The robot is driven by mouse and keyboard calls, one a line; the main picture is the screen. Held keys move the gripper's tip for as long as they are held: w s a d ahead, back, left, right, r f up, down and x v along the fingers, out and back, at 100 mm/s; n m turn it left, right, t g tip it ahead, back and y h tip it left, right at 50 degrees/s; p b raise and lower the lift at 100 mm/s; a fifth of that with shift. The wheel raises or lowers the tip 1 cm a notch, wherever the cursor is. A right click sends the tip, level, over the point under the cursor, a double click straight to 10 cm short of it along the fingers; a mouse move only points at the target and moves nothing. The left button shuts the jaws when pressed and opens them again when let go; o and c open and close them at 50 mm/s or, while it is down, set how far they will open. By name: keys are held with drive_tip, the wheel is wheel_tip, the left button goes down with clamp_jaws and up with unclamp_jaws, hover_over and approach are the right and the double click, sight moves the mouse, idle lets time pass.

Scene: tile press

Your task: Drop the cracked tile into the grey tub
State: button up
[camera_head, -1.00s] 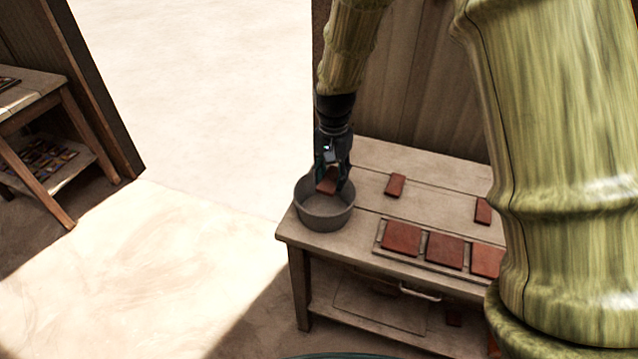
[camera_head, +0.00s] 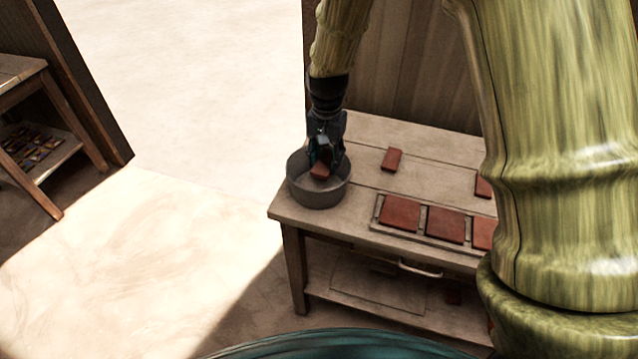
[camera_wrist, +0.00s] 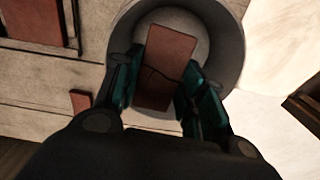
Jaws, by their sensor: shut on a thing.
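The cracked tile (camera_wrist: 168,62) is reddish brown, with a dark crack line across it in the wrist view. My gripper (camera_wrist: 158,88) is shut on it, one teal finger on each side. In the head view the tile (camera_head: 320,172) hangs from my gripper (camera_head: 324,160) at the mouth of the grey tub (camera_head: 318,196). The round tub stands on the left end of the wooden bench, and its rim (camera_wrist: 232,50) surrounds the tile in the wrist view. I cannot tell whether the tile touches the tub floor.
The wooden bench (camera_head: 375,152) holds a tray with several red tiles (camera_head: 400,213) right of the tub. A loose tile (camera_head: 391,159) lies behind the tray, and another (camera_head: 483,186) is farther right. A second table (camera_head: 22,70) stands at far left.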

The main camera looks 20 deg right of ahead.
drive_tip(key=shift+w+f, duration=0.2)
drive_tip(key=shift+f, duration=0.1)
drive_tip(key=o, duration=0.6)
drive_tip(key=shift+s+r, duration=0.1)
drive_tip(key=shift+s, duration=0.05)
drive_tip(key=o, duration=0.6)
drive_tip(key=shift+c, duration=0.2)
drive_tip(key=shift+r, duration=0.1)
wheel_tip(320, 180, up, 12)
